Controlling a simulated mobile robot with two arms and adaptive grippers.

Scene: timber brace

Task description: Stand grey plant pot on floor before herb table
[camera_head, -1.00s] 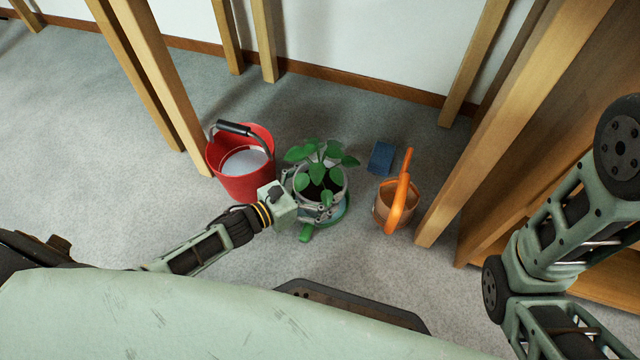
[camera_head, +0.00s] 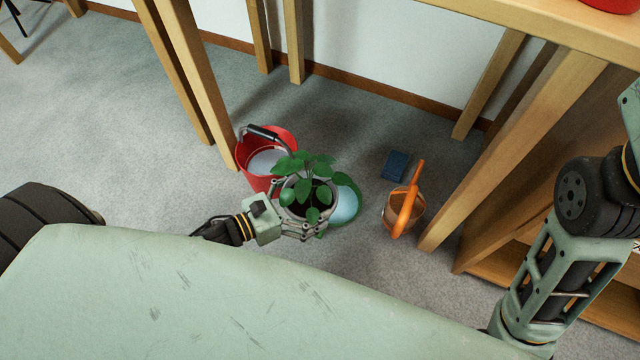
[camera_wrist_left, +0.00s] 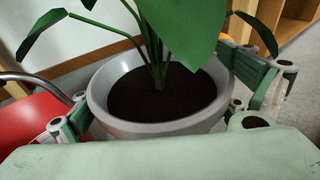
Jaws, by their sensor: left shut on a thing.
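The grey plant pot (camera_head: 294,207) holds dark soil and a green leafy plant (camera_head: 309,180). My left gripper (camera_head: 306,222) is shut on the pot, its fingers on either side. The pot (camera_wrist_left: 160,127) fills the middle of the left wrist view, upright, with the fingers at its left and right. I cannot tell from above whether its base touches the floor. The herb table (camera_head: 545,22) shows as a wooden top at the upper right with timber legs. My right arm is at the right edge; its gripper is out of view.
A red bucket (camera_head: 250,172) stands close behind and left of the pot. Carpet at left is clear.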

